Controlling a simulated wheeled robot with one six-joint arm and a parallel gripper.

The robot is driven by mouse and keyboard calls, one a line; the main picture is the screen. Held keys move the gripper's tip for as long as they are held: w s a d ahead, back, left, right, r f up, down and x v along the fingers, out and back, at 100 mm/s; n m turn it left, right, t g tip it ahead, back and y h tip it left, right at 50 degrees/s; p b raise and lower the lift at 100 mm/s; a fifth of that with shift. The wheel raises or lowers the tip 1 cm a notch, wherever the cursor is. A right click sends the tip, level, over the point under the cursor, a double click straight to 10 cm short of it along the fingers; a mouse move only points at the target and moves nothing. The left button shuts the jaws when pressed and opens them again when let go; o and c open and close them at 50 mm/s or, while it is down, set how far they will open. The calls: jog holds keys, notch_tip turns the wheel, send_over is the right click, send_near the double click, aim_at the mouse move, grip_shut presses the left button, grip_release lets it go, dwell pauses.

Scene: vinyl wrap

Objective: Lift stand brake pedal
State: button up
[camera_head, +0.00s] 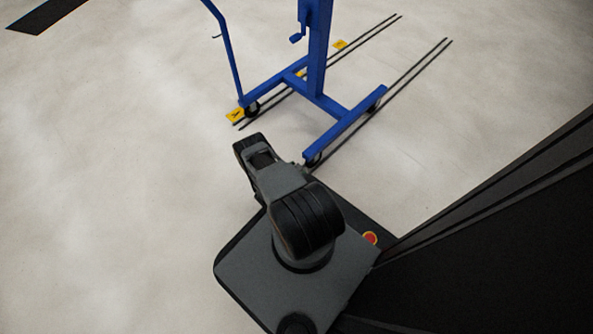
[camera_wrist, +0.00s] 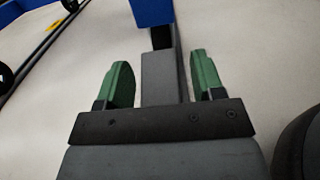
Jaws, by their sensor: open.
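The blue lift stand (camera_head: 317,60) stands on the floor beyond my base, with black wheels under its legs. A yellow piece with a black mark (camera_head: 235,115) is beside the near left wheel (camera_head: 251,109); I cannot tell for sure if it is the brake pedal. My gripper shows in the wrist view (camera_wrist: 163,78), its two green fingers apart. A grey bar shows between the fingers, and I cannot tell what it is part of. A blue part of the stand (camera_wrist: 152,12) is beyond the fingertips at the top.
Two dark parallel lines (camera_head: 400,88) run along the floor by the stand. Another yellow piece (camera_head: 341,44) is farther back. A black strip (camera_head: 45,15) lies at the top left. The pale floor to the left is clear.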

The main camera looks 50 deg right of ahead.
jog(key=c, duration=0.9)
jog(key=shift+d, duration=0.15)
jog(key=shift+r+y+p, duration=0.3)
jog(key=shift+p, duration=0.2)
jog(key=shift+c, duration=0.2)
jog(key=shift+a+r+y+p, duration=0.2)
jog(key=shift+r+y+p, duration=0.2)
jog(key=shift+y+p, duration=0.65)
jog(key=shift+r+y+p, duration=0.2)
jog(key=shift+y+p, duration=0.65)
jog(key=shift+p, duration=0.1)
jog(key=shift+y+p, duration=0.55)
jog(key=shift+y, duration=0.25)
